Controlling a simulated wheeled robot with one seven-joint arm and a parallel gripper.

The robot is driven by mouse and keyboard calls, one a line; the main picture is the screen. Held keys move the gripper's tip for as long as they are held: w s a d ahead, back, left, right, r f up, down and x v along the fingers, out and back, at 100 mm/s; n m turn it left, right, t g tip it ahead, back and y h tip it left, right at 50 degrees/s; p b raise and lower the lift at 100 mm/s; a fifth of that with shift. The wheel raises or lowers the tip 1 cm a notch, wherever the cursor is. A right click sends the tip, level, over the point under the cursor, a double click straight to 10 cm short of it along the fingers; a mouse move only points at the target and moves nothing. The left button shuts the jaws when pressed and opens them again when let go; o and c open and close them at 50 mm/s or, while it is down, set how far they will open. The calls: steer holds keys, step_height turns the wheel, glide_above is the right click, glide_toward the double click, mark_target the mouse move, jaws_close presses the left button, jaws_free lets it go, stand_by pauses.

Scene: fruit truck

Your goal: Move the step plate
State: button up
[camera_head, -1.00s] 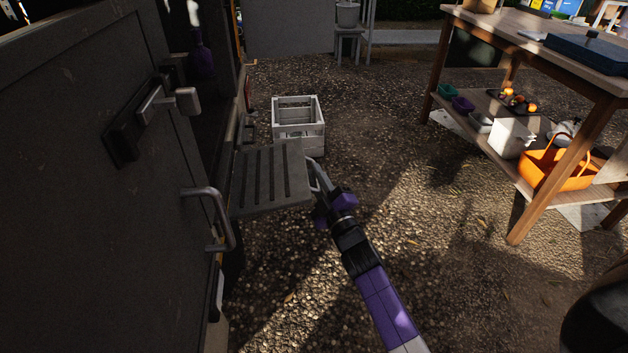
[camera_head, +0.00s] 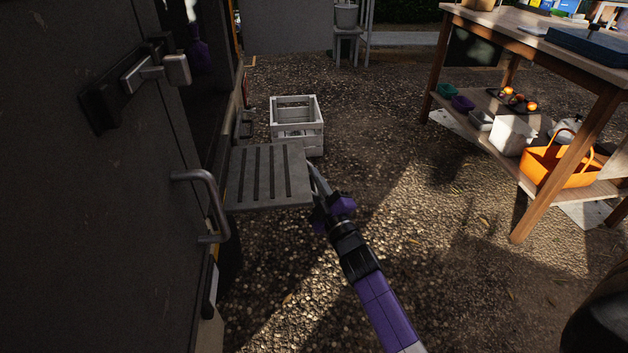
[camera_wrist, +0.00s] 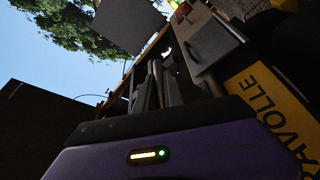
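The step plate (camera_head: 268,178) is a grey slatted plate at the side of the dark truck, left of the middle in the head view. It lies about flat, above the gravel. My gripper (camera_head: 317,180) is at the plate's right edge, very close to it; I cannot tell if it touches. In the wrist view the dark fingers (camera_wrist: 155,85) point away from the camera, close together. Whether they are shut or hold anything is unclear. I cannot make out the plate for certain in the wrist view.
A white crate (camera_head: 297,135) stands on the gravel just behind the plate. The truck door (camera_head: 80,210) with its handle (camera_head: 208,207) fills the left side. A wooden table (camera_head: 540,65) with an orange basket (camera_head: 557,165) on its shelf stands at the right. Gravel between is clear.

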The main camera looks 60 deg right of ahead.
steer(key=o, duration=0.4)
steer(key=v, duration=0.7)
steer(key=shift+s+a+p, duration=0.2)
steer(key=shift+s+p, duration=0.15)
